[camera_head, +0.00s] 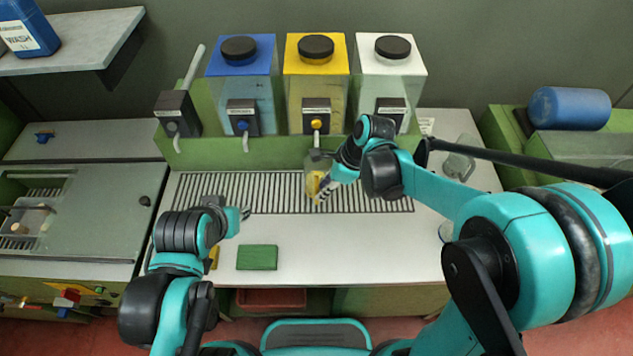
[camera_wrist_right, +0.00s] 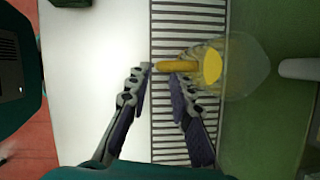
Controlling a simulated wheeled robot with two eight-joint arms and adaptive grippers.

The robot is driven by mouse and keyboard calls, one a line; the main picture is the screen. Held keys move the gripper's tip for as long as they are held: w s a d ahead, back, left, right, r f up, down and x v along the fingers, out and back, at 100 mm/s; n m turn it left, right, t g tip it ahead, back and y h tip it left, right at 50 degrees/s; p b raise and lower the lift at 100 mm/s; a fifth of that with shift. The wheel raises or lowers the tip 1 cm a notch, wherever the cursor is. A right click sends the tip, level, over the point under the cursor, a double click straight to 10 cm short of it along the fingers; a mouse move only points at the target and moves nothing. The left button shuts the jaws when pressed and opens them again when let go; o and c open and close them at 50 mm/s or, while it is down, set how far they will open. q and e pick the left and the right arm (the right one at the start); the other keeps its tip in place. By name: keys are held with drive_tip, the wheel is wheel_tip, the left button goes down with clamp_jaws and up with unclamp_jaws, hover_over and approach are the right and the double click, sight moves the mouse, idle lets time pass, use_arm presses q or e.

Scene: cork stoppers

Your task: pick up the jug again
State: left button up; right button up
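The jug, clear with yellow parts, stands on the slatted drip grate (camera_head: 260,200) below the yellow tap (camera_head: 317,124). In the head view the jug (camera_head: 312,184) is partly hidden by my right gripper (camera_head: 323,190). In the right wrist view the clear jug (camera_wrist_right: 245,70) has a yellow bar, apparently its handle, pointing at my right gripper (camera_wrist_right: 158,76). Its two fingers are apart with a gap between them, and the bar's end is by the fingertips. I see no grip on it. My left gripper (camera_head: 243,213) is over the counter's left part, far from the jug; its opening is unclear.
Blue (camera_head: 242,84), yellow (camera_head: 317,82) and white (camera_head: 392,82) topped dispensers stand behind the grate. A green pad (camera_head: 257,257) lies at the counter's front. A clear container (camera_head: 459,160) stands at the right. The middle front of the white counter is free.

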sight(317, 204)
drive_tip(key=b+x, duration=0.1)
drive_tip(key=x, duration=0.4)
drive_tip(key=shift+a+f+b, duration=0.1)
drive_tip(key=shift+f+b, duration=0.2)
drive_tip(key=shift+b, duration=0.05)
clamp_jaws()
drive_tip(key=shift+r, duration=0.15)
